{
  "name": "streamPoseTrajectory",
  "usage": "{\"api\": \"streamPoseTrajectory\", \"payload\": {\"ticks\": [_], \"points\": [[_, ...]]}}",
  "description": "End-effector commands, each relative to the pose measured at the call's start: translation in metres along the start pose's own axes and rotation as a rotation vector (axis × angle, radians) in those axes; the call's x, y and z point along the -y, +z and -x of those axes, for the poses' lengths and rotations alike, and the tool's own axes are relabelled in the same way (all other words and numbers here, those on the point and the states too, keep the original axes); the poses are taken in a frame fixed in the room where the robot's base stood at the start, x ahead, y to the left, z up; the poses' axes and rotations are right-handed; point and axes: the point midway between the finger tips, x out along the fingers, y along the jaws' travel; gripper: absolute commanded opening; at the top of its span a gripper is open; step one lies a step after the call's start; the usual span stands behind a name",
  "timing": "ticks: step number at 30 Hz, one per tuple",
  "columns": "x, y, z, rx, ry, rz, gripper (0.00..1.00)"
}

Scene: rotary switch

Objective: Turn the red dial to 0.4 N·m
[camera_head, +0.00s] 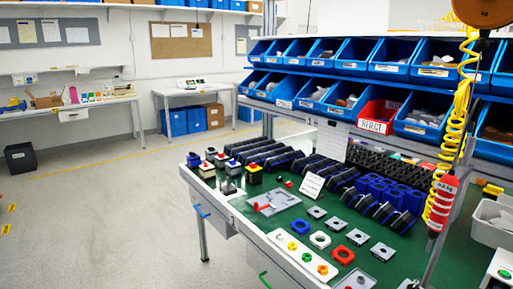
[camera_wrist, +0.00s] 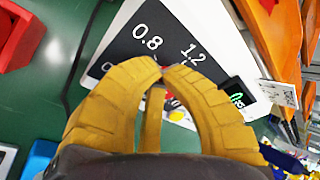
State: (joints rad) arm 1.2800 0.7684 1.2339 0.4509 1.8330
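My gripper (camera_wrist: 166,68) fills the middle of the wrist view. Its two yellow ribbed fingers curve inward and their tips meet or nearly meet. The tips overlap the lower part of a dark scale panel (camera_wrist: 140,44) with a white border, marked 0.8 and 1.2. A small green display (camera_wrist: 238,99) shows right of the fingers. In the head view my gripper does not show; a white device (camera_head: 498,270) is cut off at the lower right.
The green bench (camera_head: 240,180) holds several parts in rows. Blue bins (camera_head: 345,95) and a red bin (camera_head: 378,117) stand on the rack behind. A coiled yellow cable (camera_head: 440,185) hangs at the right. In the wrist view, a red object (camera_wrist: 18,38) lies upper left.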

Motion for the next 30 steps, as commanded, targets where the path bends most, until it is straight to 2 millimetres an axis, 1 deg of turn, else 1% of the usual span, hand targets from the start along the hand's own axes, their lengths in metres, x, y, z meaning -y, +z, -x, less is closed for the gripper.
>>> {"api": "streamPoseTrajectory", "payload": {"ticks": [1, 9, 30], "points": [[-0.0061, 0.0007, -0.0037, -0.001, 0.010, 0.002, 0.00], [-0.0114, -0.0002, -0.0042, -0.001, 0.012, 0.002, 0.00], [-0.0142, -0.0038, -0.0042, -0.004, 0.013, -0.002, 0.00]]}}
